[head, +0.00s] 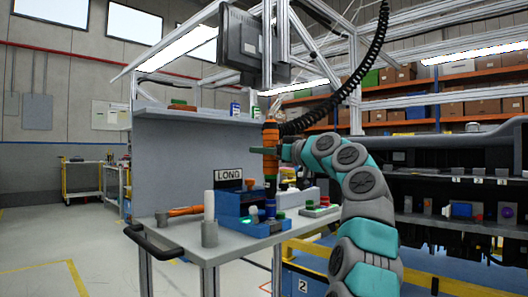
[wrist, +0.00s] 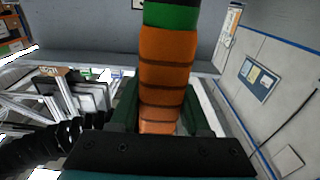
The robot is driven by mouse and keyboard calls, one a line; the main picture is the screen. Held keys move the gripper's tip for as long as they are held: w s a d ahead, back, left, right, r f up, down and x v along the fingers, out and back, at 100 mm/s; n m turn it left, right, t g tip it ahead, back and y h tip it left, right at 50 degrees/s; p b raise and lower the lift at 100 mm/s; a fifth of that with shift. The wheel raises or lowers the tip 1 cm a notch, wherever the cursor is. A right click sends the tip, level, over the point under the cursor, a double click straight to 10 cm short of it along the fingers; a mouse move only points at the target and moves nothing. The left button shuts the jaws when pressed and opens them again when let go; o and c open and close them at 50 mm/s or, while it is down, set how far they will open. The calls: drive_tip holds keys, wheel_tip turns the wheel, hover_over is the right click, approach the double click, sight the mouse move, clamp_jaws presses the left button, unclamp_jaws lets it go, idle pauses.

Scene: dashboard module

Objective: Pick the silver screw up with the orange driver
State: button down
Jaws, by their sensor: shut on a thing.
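My gripper (head: 270,149) is shut on the orange driver (head: 270,135), which hangs upright from a black coiled hose. In the wrist view the driver (wrist: 165,65) stands between the green fingers of my gripper (wrist: 160,112), with a green band near the top of the picture. The driver's lower end points down over the blue bin block (head: 232,204) on the bench. I cannot make out the silver screw; it is too small or hidden in the bins.
A grey bench (head: 205,238) carries a "LONG" sign (head: 229,174), a white cylinder (head: 209,204), a grey cylinder (head: 209,234) and an orange-handled tool (head: 185,211). A tray with coloured buttons (head: 320,208) sits to the right. The black coiled hose (head: 350,85) runs overhead.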

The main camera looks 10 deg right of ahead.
drive_tip(key=shift+f+b, duration=0.5)
drive_tip(key=shift+f, duration=0.05)
idle(0.7)
wheel_tip(320, 180, up, 5)
drive_tip(key=p, duration=0.4)
drive_tip(key=shift+f, duration=0.2)
idle(0.4)
drive_tip(key=shift+d, duration=0.1)
